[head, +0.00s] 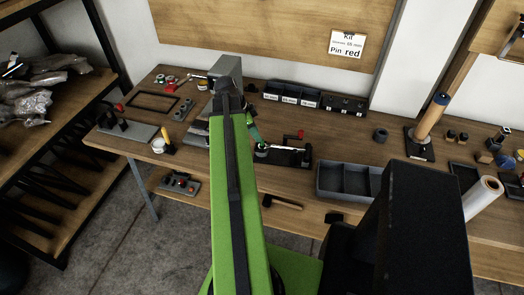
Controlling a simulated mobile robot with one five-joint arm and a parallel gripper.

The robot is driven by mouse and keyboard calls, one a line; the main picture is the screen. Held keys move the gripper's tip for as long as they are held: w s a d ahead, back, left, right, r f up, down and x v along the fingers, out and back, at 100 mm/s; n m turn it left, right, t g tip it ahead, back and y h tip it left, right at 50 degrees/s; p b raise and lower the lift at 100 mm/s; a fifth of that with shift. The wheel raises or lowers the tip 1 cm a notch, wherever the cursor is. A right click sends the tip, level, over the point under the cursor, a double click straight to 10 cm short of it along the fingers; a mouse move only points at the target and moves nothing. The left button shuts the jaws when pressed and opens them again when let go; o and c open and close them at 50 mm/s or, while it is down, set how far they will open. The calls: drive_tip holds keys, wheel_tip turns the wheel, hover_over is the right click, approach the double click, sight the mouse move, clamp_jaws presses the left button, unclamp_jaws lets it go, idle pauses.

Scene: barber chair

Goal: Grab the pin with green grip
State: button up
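A small dark green, rod-like piece (255,133) shows just right of my green arm in the head view. It stands tilted above a dark fixture (294,156) on the workbench. It may be the pin with the green grip, but my arm covers its left side and I cannot tell for sure. My arm reaches up the middle of the view and ends near a grey block at the back of the bench. My gripper's fingers cannot be made out; the arm hides that spot.
The wooden workbench (395,163) holds a grey divided bin (346,183), black labelled boxes (292,94), a red-handled clamp (298,135) and a dark frame (153,104). A shelf (62,90) stands at left.

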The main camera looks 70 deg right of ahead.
sight(262, 146)
drive_tip(key=b+x, duration=0.4)
drive_tip(key=x, duration=0.1)
drive_tip(key=shift+s+d+f+b, duration=0.15)
drive_tip(key=shift+s+b, duration=0.05)
drive_tip(key=shift+b, duration=0.2)
drive_tip(key=shift+r, duration=0.2)
clamp_jaws()
